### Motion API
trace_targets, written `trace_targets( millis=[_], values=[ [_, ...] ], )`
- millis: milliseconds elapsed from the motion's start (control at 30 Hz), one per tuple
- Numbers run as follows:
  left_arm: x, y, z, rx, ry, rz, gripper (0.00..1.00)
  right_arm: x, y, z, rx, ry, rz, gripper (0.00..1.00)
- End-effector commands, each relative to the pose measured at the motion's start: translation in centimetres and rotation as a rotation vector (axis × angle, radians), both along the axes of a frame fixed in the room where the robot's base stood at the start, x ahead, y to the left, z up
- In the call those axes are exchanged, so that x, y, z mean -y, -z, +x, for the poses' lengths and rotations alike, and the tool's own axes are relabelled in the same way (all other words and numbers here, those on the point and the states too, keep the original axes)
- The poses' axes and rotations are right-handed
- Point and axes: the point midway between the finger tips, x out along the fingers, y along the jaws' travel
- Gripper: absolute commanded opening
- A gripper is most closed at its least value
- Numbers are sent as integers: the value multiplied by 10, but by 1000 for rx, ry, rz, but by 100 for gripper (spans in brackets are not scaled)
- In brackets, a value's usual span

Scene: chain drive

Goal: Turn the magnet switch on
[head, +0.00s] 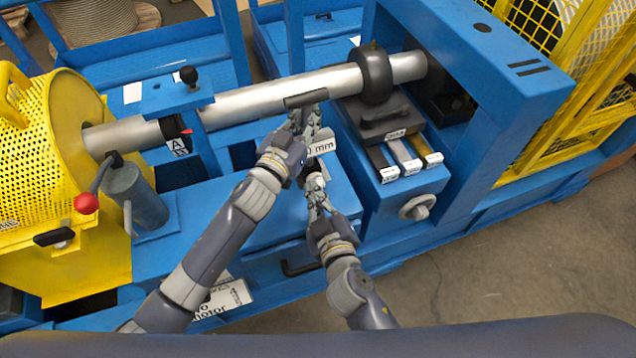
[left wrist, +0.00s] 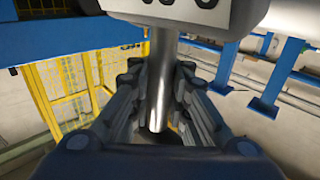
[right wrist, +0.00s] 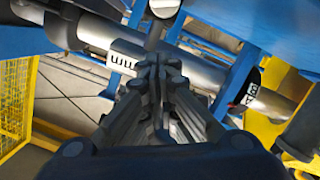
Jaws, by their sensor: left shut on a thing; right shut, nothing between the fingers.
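I cannot tell for certain which part is the magnet switch. A pale rotary knob (head: 417,207) sits on the front of the blue box below the coloured bars, apart from both grippers. My left gripper (head: 305,120) is shut on a metal post (left wrist: 160,85) below a white labelled body (left wrist: 185,12). A dark bar (head: 306,98) shows just beyond its fingers, in front of the long shaft. My right gripper (head: 316,184) is shut and empty, just below the left one. In the right wrist view its fingertips (right wrist: 157,68) are together, close to a white "mm" label (right wrist: 127,53).
The long steel shaft (head: 265,97) crosses behind the grippers, with a black ring (head: 376,75) on it. The blue frame (head: 525,85) rises at right. Floor is free at lower right.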

Motion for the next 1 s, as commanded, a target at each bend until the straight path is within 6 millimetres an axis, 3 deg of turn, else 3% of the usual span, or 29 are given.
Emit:
trace_targets(
  millis=[333,433,600,1000],
  values=[
    [-1,3,0,-5,-1,4,0,-12,13,56,1,0,-3,0],
    [-1,3,0,-5,-1,4,0,-3,31,55,-3,1,-4,0],
    [-1,3,0,-5,-2,4,0,2,42,58,0,1,-1,0],
    [-1,3,0,-5,-1,4,0,5,48,58,0,0,-2,0]
  ],
)
